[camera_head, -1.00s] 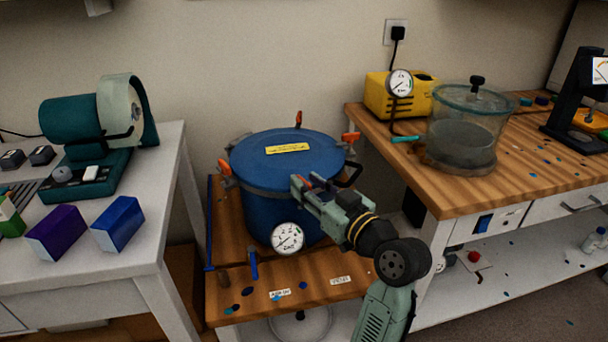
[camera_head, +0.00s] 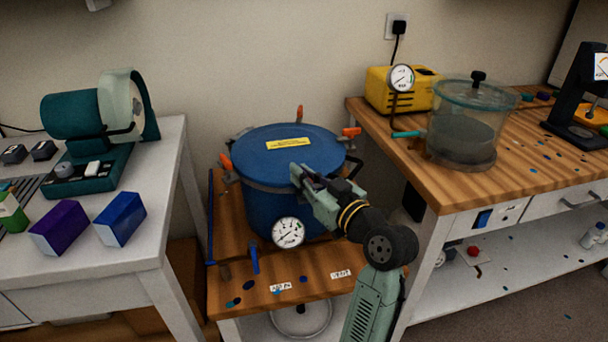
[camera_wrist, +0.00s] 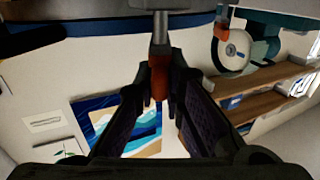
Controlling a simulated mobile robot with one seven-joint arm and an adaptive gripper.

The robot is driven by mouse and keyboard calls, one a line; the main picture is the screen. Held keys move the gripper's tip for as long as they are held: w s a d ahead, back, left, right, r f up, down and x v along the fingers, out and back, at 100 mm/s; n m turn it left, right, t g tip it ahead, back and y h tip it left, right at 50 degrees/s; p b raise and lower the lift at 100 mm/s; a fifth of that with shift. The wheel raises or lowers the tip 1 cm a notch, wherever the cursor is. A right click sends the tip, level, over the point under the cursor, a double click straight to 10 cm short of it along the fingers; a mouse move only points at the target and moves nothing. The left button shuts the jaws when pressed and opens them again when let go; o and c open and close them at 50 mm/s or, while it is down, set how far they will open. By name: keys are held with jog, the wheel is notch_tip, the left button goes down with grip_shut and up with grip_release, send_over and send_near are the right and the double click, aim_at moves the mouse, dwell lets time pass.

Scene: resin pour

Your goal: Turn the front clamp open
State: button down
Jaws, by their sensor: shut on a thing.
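The blue pressure pot (camera_head: 262,213) stands on the low wooden bench with its lid (camera_head: 262,150) on. My gripper (camera_head: 298,174) is at the front right of the lid's rim. In the wrist view my gripper (camera_wrist: 165,95) has its two dark fingers closed around the red handle end of the front clamp (camera_wrist: 160,76). The clamp's grey shank runs from the handle to the pot's rim. In the head view my gripper hides this clamp. Other orange-tipped clamps show at the back (camera_head: 300,113), right (camera_head: 351,132) and left (camera_head: 225,161) of the lid.
A pressure gauge (camera_head: 288,232) sits on the pot's front, just below my gripper. A black handle (camera_head: 354,167) is to the right. The right workbench (camera_head: 470,186) stands close beside my arm, with a clear chamber (camera_head: 463,135) on it.

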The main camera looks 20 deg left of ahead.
jog(key=shift+g+b, duration=0.3)
jog(key=shift+b, duration=0.05)
jog(key=n+g+y+b, duration=0.2)
jog(key=n+g, duration=0.1)
jog(key=g, duration=0.1)
jog(key=shift+w+d+f, duration=0.1)
jog(key=shift+f, duration=0.05)
jog(key=n+g+y+b, duration=0.1)
jog(key=n+g+b, duration=0.1)
jog(key=n+g, duration=0.1)
jog(key=shift+g+b, duration=0.35)
jog(key=shift+g, duration=0.25)
jog(key=n+g+b, duration=0.1)
jog(key=g, duration=0.1)
jog(key=n+g+b, duration=0.1)
jog(key=n+g, duration=0.1)
jog(key=g, duration=0.1)
jog(key=shift+n+g+h, duration=0.3)
jog(key=shift+n+g+h+b, duration=0.4)
jog(key=shift+n+g+h, duration=0.2)
jog(key=shift+n+g, duration=0.5)
jog(key=shift+n+g+h+b, duration=0.4)
jog(key=shift+n+g+h, duration=0.25)
jog(key=shift+g, duration=0.85)
jog(key=shift+n+g, duration=0.25)
jog(key=shift+g, duration=0.05)
jog(key=c, duration=1.7)
grip_release()
jog(key=shift+r+t, duration=0.2)
jog(key=shift+t, duration=0.2)
